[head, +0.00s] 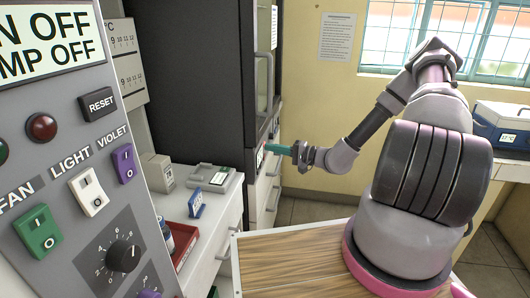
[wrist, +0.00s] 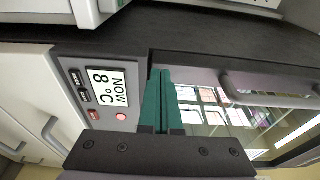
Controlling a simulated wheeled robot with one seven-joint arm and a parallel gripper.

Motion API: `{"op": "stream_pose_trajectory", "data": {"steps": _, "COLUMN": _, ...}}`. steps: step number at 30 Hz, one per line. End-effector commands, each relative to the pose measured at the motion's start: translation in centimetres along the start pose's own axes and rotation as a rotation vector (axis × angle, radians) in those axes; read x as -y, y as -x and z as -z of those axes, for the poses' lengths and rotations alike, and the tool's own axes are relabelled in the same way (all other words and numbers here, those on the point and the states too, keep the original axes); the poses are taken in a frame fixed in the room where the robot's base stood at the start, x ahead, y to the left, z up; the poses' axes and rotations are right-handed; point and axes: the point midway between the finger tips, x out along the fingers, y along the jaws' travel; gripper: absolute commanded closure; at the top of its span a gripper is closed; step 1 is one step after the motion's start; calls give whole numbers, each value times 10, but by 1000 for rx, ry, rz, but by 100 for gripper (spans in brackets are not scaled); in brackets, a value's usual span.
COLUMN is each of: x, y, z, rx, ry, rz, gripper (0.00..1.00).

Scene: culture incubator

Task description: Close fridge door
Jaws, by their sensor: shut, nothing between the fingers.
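The fridge is a tall dark cabinet (head: 205,75) left of centre in the head view. Its glass-fronted door (head: 261,85) shows edge-on, and I cannot tell whether a gap stands at its edge. In the wrist view the door's glass (wrist: 205,118) and grey bar handle (wrist: 262,98) lie to the right. A grey panel with a display reading 8 °C (wrist: 103,87) lies to the left. My gripper (head: 270,149) has teal fingers, shut and empty, pointing at the fridge front. In the wrist view the fingertips (wrist: 160,73) overlap the dark frame; contact is unclear.
A white counter (head: 215,225) with a red tray (head: 183,240) and a small grey device (head: 212,178) stands left of the fridge. A wooden tabletop (head: 290,265) is in front. A control panel (head: 75,150) fills the left side. Some floor (head: 310,212) is clear beyond.

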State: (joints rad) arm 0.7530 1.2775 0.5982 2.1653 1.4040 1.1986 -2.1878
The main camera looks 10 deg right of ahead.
Motion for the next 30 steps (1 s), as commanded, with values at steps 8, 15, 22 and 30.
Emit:
{"op": "stream_pose_trajectory", "data": {"steps": 8, "x": -1, "y": 17, "z": -36, "rx": 1, "ry": -4, "rz": -2, "gripper": 100}}
{"op": "stream_pose_trajectory", "data": {"steps": 15, "x": -1, "y": 33, "z": -71, "rx": -1, "ry": -4, "rz": -2, "gripper": 100}}
{"op": "stream_pose_trajectory", "data": {"steps": 22, "x": 0, "y": 42, "z": -91, "rx": 3, "ry": 1, "rz": -3, "gripper": 100}}
{"op": "stream_pose_trajectory", "data": {"steps": 30, "x": 31, "y": 48, "z": -104, "rx": 189, "ry": 32, "rz": -75, "gripper": 100}}
